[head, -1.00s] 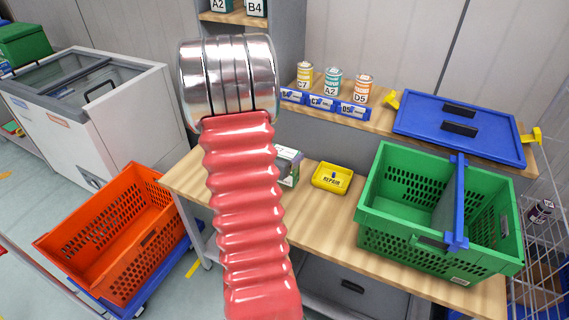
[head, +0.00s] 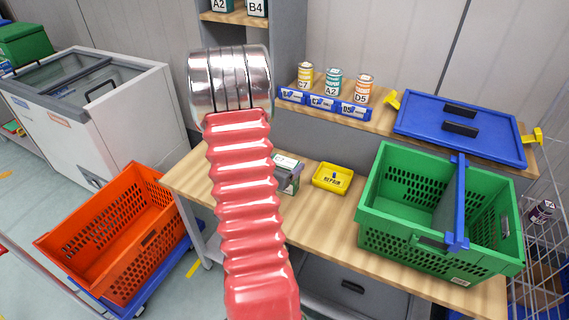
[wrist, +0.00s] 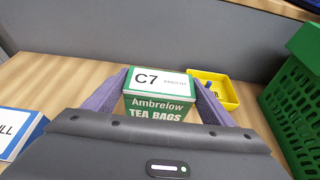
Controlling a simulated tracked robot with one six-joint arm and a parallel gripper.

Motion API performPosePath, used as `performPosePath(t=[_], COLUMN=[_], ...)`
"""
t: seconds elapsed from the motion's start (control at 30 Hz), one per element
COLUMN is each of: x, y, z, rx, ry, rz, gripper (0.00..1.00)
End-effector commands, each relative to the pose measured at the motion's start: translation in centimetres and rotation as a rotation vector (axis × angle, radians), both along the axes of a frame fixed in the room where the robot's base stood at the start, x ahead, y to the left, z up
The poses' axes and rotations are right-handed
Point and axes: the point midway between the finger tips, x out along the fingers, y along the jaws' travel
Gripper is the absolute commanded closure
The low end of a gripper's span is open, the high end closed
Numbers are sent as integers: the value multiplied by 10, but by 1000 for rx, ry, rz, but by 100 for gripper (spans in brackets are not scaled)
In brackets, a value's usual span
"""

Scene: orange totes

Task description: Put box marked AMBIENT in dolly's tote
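A box with a blue-edged label ending in "ILL" (wrist: 14,130) stands left of my gripper. A yellow REPAIR bin (head: 332,178) lies right of the held box. A green crate (head: 415,235) fills the bench's right side. A white chest freezer (head: 100,110) stands behind the tote.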

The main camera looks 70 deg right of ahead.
Motion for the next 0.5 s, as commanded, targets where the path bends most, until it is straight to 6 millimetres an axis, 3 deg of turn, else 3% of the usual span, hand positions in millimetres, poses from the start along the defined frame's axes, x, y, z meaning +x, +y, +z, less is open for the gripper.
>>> performPosePath(t=[0.2,0.5], x=[0,0], y=[0,0], z=[1,2], rx=[0,-1], ry=[0,0], rz=[0,0], gripper=[7,7])
